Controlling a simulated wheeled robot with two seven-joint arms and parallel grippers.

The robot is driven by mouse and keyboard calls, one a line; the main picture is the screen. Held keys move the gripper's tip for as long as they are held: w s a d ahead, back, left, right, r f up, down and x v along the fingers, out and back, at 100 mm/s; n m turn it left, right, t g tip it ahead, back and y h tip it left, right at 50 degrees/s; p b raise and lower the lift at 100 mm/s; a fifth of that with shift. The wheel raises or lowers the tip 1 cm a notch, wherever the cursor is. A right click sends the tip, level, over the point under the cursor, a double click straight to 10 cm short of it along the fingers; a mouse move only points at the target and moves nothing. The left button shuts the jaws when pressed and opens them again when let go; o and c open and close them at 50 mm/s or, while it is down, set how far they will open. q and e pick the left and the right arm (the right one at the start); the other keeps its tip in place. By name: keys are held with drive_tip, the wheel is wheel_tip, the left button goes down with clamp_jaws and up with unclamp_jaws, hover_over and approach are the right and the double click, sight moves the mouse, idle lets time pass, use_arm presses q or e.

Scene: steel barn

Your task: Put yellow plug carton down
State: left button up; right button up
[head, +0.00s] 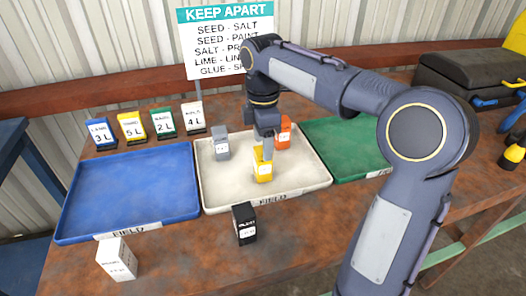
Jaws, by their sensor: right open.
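The yellow plug carton (262,171) stands upright in the white tray (222,201), near its middle. My right gripper (266,150) is directly above and around the carton's top, pointing down, with its jaws open. Part of the carton's top is hidden by the gripper. A grey carton (221,147) stands in the same tray to the left, and an orange carton (283,135) stands behind to the right. My left gripper is not in view.
A blue tray (130,195) is on the left and a green tray (345,147) on the right, partly behind my arm. A black carton (244,224) and a white carton (117,259) stand in front. Small number cards (133,127) and a sign (225,42) stand behind.

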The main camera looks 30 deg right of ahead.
wheel_tip(320, 180, up, 6)
drive_tip(key=shift+r+p, duration=0.2)
drive_tip(key=shift+p, duration=0.4)
drive_tip(key=s+a+f+m+t+y, duration=0.1)
drive_tip(key=s+a+f+m+t, duration=0.1)
drive_tip(key=s+f+m, duration=0.2)
drive_tip(key=s+a+f+m+t+y, duration=0.1)
drive_tip(key=s+a+f+m, duration=0.2)
drive_tip(key=s+m, duration=0.4)
drive_tip(key=s+a+f+m+t+y, duration=0.1)
drive_tip(key=s+a+f+m+t, duration=0.1)
drive_tip(key=s+f+m, duration=0.4)
drive_tip(key=shift+s+a+f+t+y, duration=0.1)
drive_tip(key=shift+s+t+y, duration=0.1)
drive_tip(key=shift+s, duration=1.1)
drive_tip(key=shift+s+a+t+y, duration=0.1)
drive_tip(key=shift+s+y, duration=0.1)
drive_tip(key=shift+s, duration=1.1)
